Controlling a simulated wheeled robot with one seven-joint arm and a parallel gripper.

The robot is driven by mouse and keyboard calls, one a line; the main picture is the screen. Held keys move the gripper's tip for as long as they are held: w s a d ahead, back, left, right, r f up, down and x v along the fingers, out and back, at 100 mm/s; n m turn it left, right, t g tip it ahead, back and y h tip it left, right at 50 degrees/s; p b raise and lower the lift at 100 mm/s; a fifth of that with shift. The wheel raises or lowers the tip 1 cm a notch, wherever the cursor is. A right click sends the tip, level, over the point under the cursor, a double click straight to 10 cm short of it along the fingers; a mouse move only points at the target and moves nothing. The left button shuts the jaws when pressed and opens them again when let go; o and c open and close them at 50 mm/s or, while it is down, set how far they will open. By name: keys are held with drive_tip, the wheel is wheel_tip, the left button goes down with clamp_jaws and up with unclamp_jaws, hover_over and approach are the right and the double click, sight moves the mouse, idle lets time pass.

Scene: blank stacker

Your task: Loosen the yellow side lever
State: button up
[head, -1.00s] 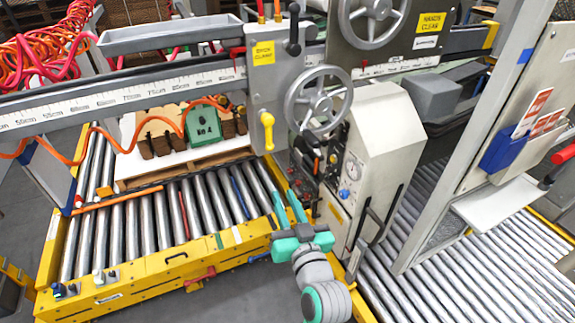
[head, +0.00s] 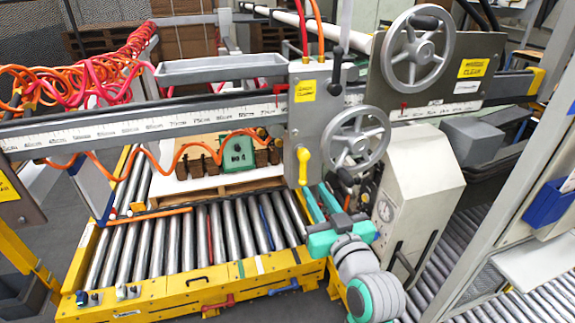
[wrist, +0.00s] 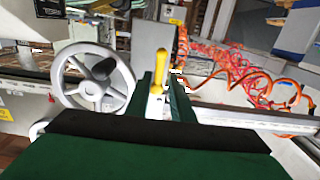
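The yellow side lever (head: 303,165) hangs down from the grey carriage block (head: 310,112), left of the lower handwheel. My gripper (head: 313,189) is just below the lever in the head view, with its two teal fingers pointing up and spread apart. The gripper looks empty. I cannot tell how far the lever lies from the fingertips, and I see no contact.
The lower handwheel (head: 356,140) is close to the right of the lever. A beige control cabinet (head: 425,175) stands right of my arm. A ruler-marked beam (head: 150,122) crosses behind. Orange coiled hoses (head: 75,90) hang at the left. The roller conveyor (head: 185,245) lies below left.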

sight(303, 175)
drive_tip(key=shift+x, duration=3.95)
drive_tip(key=shift+w+a, duration=0.1)
drive_tip(key=shift+a, duration=0.15)
drive_tip(key=m, duration=0.2)
drive_tip(key=a+m, duration=0.1)
drive_tip(key=m, duration=0.1)
drive_tip(key=shift+s+a+r, duration=0.15)
drive_tip(key=shift+s+a, duration=0.05)
drive_tip(key=shift+s, duration=0.2)
drive_tip(key=a+r+m, duration=0.3)
drive_tip(key=r+m, duration=0.1)
drive_tip(key=m, duration=0.9)
drive_tip(key=v, duration=1)
drive_tip(key=shift+a+r, duration=0.15)
drive_tip(key=shift+a, duration=0.05)
drive_tip(key=shift+w, duration=0.1)
